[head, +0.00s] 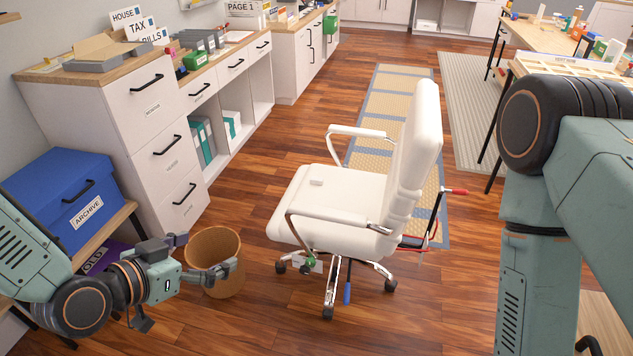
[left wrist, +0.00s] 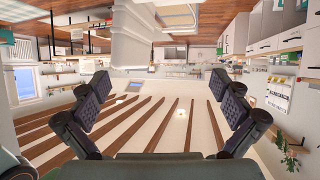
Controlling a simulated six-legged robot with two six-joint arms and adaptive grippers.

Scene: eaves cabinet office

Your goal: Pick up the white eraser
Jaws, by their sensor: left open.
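A small whitish block, which looks like the white eraser (head: 316,182), lies on the seat of the white office chair (head: 345,193) in the head view. My left gripper (head: 207,254) is open and empty at the lower left, in front of the brown waste bin and well left of the chair seat. In the left wrist view its two fingers (left wrist: 162,100) stand wide apart with nothing between them. I cannot surely pick out the eraser in that view. My right arm fills the right side of the head view, but its gripper does not show.
A blue archive box (head: 62,197) sits on a low shelf at the left, beside white drawers (head: 166,160). The chair's near armrest (head: 335,216) borders the seat. Wooden floor (head: 270,150) is clear behind the bin.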

